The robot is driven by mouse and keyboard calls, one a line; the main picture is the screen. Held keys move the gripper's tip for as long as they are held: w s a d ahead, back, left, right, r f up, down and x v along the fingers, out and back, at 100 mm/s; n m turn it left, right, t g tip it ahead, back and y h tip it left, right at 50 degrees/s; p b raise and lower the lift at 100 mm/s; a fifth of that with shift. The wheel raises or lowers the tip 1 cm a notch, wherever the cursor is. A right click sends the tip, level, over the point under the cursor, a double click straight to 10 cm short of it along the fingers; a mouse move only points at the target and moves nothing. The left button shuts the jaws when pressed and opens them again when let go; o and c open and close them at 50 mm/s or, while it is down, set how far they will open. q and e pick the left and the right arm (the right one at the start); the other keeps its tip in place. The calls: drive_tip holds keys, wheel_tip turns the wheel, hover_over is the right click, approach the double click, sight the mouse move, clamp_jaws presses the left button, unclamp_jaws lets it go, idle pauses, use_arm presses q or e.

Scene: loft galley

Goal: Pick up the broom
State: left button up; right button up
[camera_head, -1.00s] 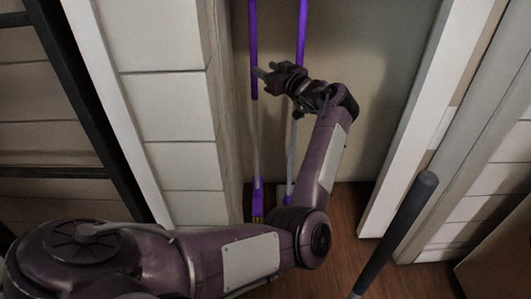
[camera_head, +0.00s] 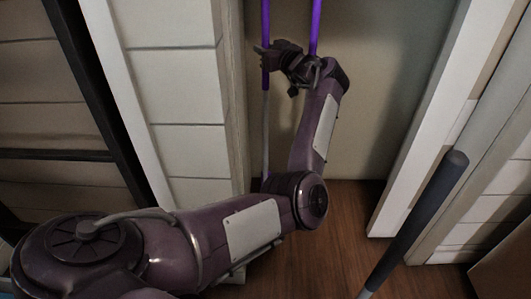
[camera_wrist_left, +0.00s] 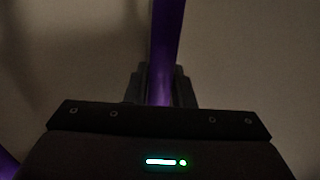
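The broom (camera_head: 265,130) stands upright in the alcove. Its long handle is purple above and grey below. Its lower end is hidden behind my left arm. My left gripper (camera_head: 262,58) is at the purple part of the handle, with its fingers on either side. In the left wrist view, the purple handle (camera_wrist_left: 165,45) runs between the two dark fingers (camera_wrist_left: 160,88), with no clear gap on either side, so the gripper looks shut on it. My right gripper is not in view.
A second purple-handled pole (camera_head: 316,18) stands just right of the broom, partly behind my left wrist. White panelled walls (camera_head: 180,100) flank the alcove on the left, with a white door edge (camera_head: 425,110) on the right. A dark-topped pole (camera_head: 425,200) stands at the front right. Wooden floor (camera_head: 345,220) is clear between.

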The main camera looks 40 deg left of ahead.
use_arm(q)
clamp_jaws()
drive_tip(key=shift+r, duration=0.1)
